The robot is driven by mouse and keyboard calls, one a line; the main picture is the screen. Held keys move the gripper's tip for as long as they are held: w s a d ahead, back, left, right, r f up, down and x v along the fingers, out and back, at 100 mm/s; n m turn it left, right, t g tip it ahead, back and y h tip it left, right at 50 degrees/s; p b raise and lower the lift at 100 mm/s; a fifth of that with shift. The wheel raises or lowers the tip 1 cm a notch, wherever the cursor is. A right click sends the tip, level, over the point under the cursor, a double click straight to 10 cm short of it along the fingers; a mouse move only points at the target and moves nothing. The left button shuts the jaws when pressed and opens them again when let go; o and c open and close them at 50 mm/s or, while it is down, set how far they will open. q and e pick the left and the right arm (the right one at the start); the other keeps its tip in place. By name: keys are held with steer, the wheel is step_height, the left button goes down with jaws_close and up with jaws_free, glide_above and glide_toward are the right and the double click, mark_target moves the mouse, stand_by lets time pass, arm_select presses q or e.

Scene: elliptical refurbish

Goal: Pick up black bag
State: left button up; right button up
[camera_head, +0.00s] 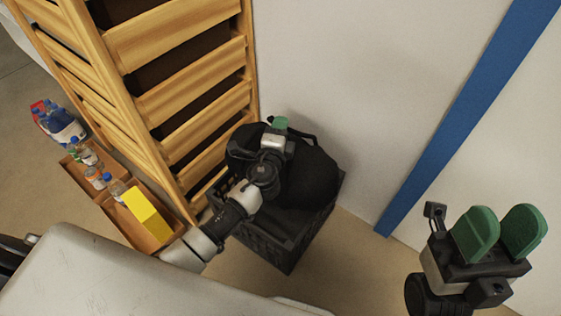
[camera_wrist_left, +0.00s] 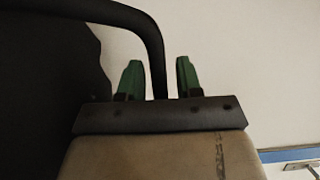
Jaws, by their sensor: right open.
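The black bag (camera_head: 310,175) sits in a dark crate (camera_head: 285,250) against the wall. Its dark body (camera_wrist_left: 45,95) and a curved strap handle (camera_wrist_left: 150,35) show in the left wrist view. My left gripper (camera_head: 279,124) reaches over the bag to its far upper side. In the left wrist view its green fingers (camera_wrist_left: 158,80) are apart, and the handle passes between them with gaps visible on both sides. My right gripper (camera_head: 500,232) is open and empty at the lower right, away from the bag.
A wooden slatted shelf (camera_head: 190,80) stands directly left of the crate. Wooden trays (camera_head: 150,232) with bottles and a yellow box (camera_head: 147,216) are on its left side. A blue strip (camera_head: 450,115) runs down the wall. Floor right of the crate is clear.

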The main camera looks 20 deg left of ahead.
arm_select(q)
jaws_close()
stand_by(1.1)
steer(key=shift+r, duration=0.1)
